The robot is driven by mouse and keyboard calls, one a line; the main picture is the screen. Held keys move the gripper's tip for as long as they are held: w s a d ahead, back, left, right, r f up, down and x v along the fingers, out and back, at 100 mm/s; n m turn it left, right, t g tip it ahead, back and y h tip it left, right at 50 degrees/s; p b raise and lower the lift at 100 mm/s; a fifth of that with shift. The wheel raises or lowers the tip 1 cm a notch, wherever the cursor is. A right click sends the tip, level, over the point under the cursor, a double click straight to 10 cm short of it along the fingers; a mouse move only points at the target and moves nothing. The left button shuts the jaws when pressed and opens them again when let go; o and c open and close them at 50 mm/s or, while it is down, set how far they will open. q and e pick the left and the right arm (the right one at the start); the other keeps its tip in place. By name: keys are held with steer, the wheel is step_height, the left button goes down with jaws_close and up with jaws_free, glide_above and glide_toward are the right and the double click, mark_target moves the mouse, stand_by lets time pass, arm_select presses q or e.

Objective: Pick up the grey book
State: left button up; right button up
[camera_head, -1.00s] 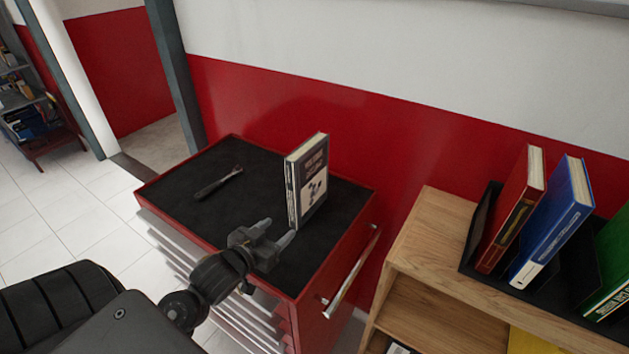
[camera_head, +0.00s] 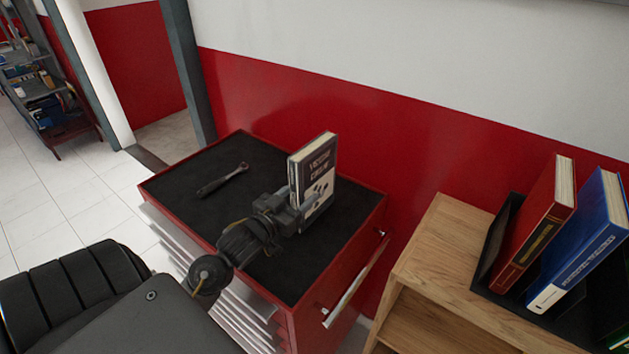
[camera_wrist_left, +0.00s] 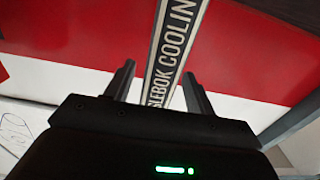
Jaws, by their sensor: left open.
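The grey book (camera_head: 318,172) stands upright on the black top of the red tool cabinet (camera_head: 300,268). My left gripper (camera_head: 292,208) is at the book's lower part in the head view, with its jaws open. In the left wrist view the book's spine (camera_wrist_left: 174,45), with white lettering, runs between the two open fingers (camera_wrist_left: 160,90). I cannot tell whether either finger touches the book. The gripper hides part of the book's lower edge. My right gripper is not in view.
A dark wrench-like tool (camera_head: 222,180) lies on the cabinet top. A wooden shelf (camera_head: 440,250) at the right holds a red book (camera_head: 535,225) and a blue book (camera_head: 583,245) in a black rack. A red and white wall stands behind.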

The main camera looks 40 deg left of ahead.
mark_target(314, 183)
arm_select(q)
steer(key=w, duration=0.3)
steer(key=shift+w+d+p, duration=0.1)
steer(key=shift+w+p, duration=0.1)
steer(key=shift+p, duration=0.2)
steer(key=shift+s, duration=0.1)
jaws_close()
steer(key=shift+r, duration=0.1)
